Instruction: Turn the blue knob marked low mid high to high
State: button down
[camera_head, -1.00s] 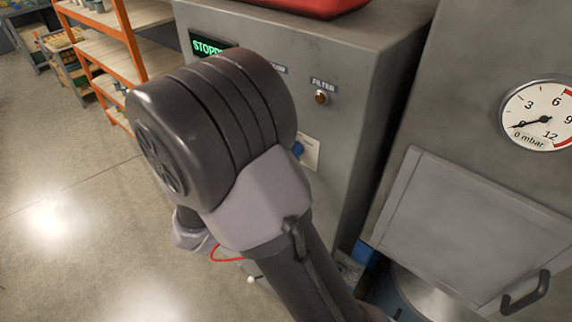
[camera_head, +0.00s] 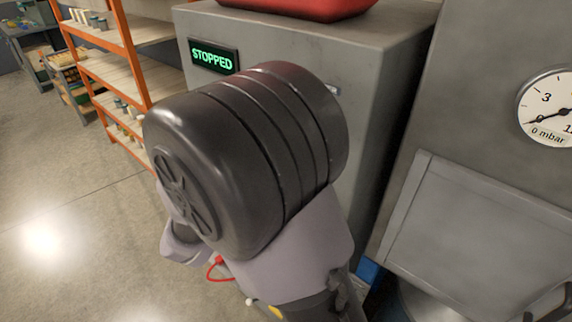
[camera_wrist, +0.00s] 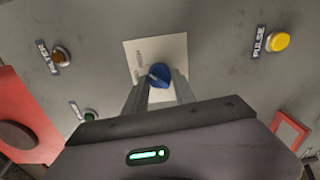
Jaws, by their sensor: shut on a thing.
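The blue knob (camera_wrist: 159,75) sits on a pale plate (camera_wrist: 172,48) on the grey cabinet front in the wrist view. The plate's marks are too small to read, so I cannot tell which setting the knob points at. My gripper (camera_wrist: 160,88) is at the knob with its two fingers shut on it, one on each side. In the head view my arm hides the knob, the plate and my gripper. The grey cabinet (camera_head: 375,70) shows behind my arm, with a green display (camera_head: 213,57) reading STOPPED.
In the wrist view a yellow PULSE button (camera_wrist: 278,41) is to the right, an amber FILTER lamp (camera_wrist: 62,55) to the left and a green button (camera_wrist: 90,117) below left. An orange shelf (camera_head: 125,50) stands left in the head view. A pressure gauge (camera_head: 550,105) is at right.

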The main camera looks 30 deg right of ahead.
jog(key=c, duration=1)
grip_release()
jog(key=p+v, duration=0.3)
jog(key=v, duration=1.4)
jog(key=shift+s+a, duration=0.1)
jog(key=shift+a, duration=0.1)
